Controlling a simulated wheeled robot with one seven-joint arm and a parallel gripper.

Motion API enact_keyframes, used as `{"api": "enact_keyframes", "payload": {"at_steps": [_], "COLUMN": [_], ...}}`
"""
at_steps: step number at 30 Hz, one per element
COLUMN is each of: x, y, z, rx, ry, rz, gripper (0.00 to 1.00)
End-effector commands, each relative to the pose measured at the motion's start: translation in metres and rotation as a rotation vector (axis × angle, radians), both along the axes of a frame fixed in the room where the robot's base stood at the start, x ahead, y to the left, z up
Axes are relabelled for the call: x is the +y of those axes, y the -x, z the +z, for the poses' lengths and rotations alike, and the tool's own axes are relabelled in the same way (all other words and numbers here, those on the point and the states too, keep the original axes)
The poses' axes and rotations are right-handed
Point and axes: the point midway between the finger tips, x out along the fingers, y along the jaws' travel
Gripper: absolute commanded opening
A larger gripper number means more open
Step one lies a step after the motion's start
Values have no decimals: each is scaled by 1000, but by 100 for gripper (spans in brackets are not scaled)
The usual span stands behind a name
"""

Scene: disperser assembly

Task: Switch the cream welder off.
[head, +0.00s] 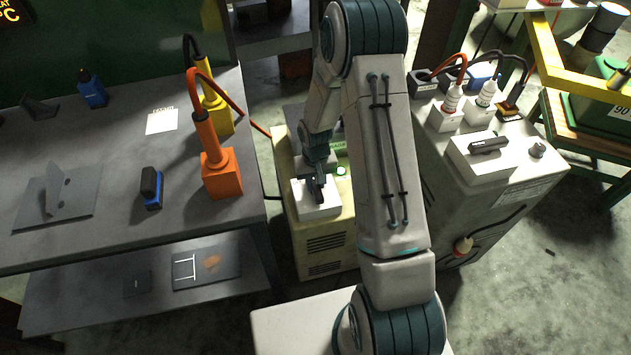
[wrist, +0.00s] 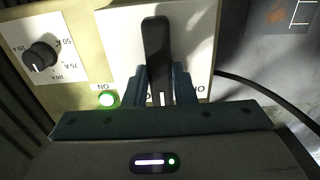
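The cream welder (head: 326,248) stands on the floor in the middle of the head view, partly hidden by my arm. Its white switch plate (wrist: 120,28) carries a black switch handle (wrist: 156,45) and part of an ON label. A green lamp (wrist: 107,99) beside the plate is lit; it also shows in the head view (head: 340,171). My gripper (wrist: 165,85) is at the plate, with its fingers close against both sides of the handle. It looks shut on the handle. My gripper (head: 318,188) also shows in the head view, above the plate.
A black dial (wrist: 40,55) sits beside the switch plate. A grey workbench (head: 105,225) with orange (head: 222,178) and yellow (head: 214,112) blocks is on the left. A larger grey machine (head: 480,185) with its own black switch (head: 489,145) stands on the right. A dark cable runs beside the welder.

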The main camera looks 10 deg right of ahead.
Motion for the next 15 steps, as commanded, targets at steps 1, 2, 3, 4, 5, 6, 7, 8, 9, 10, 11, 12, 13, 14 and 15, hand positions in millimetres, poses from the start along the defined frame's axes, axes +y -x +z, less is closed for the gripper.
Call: {"api": "enact_keyframes", "payload": {"at_steps": [1,2,3,4,5,6,7,8,9,10,11,12,13,14,15], "x": [0,0,0,0,0,0,0,0,0,0,0,0,0,0,0], "y": [0,0,0,0,0,0,0,0,0,0,0,0,0,0,0], "z": [0,0,0,0,0,0,0,0,0,0,0,0,0,-1,-1], "rx": [0,0,0,1,1,1,1,1,1,1,1,1,1,1,1], "ry": [0,0,0,0,0,0,0,0,0,0,0,0,0,0,0], "rz": [1,3,7,11,16,26,35,47,63,78,95,118,139,160,192], "gripper": [1,1,1,1,1,1,1,1,1,1,1,1,1,1,1]}}
